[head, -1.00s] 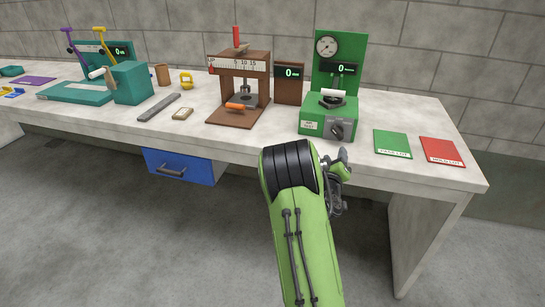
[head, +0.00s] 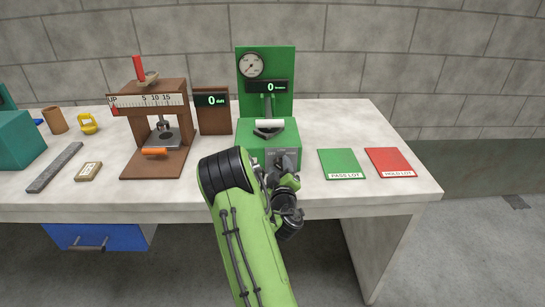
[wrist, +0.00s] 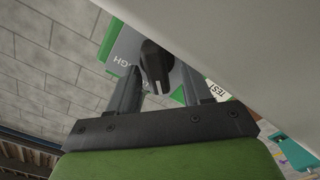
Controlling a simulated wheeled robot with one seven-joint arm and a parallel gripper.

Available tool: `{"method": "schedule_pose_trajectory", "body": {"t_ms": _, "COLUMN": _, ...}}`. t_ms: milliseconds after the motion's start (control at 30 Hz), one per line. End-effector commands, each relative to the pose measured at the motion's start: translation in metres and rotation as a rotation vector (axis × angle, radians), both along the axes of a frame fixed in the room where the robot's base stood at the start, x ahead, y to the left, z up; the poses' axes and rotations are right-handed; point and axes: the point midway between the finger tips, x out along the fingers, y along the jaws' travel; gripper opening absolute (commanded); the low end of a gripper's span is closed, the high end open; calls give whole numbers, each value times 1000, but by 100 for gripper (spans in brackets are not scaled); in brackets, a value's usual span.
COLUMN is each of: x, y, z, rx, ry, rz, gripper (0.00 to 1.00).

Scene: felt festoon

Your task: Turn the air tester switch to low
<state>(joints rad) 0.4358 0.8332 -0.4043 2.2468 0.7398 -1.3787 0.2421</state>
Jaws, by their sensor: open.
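The green air tester (head: 262,141) stands on the bench with a round gauge and a display reading 0. Its switch is a black knob (wrist: 156,66) on a grey plate (wrist: 124,48), where the letters "GH" show in the wrist view. The knob's pointer has a pale mark at its lower end in that view. My gripper (wrist: 161,78) is open, with one finger on each side of the knob's lower end; I cannot tell whether they touch it.
A brown press (head: 155,135) with a scale stands left of the tester. A green pass card (head: 342,163) and a red hold card (head: 390,161) lie to its right. The bench edge (head: 365,210) runs below my gripper.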

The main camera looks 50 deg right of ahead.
Motion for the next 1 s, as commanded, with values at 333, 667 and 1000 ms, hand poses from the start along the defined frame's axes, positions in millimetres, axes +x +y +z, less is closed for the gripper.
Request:
{"method": "schedule_pose_trajectory", "body": {"t_ms": 333, "x": -4, "y": -1, "z": 0, "rx": 1, "ry": 0, "rz": 1, "gripper": 49}}
{"method": "schedule_pose_trajectory", "body": {"t_ms": 667, "x": -3, "y": -1, "z": 0, "rx": 1, "ry": -3, "rz": 1, "gripper": 14}}
{"method": "schedule_pose_trajectory", "body": {"t_ms": 1000, "x": -4, "y": -1, "z": 2, "rx": 77, "ry": -88, "rz": 0, "gripper": 14}}
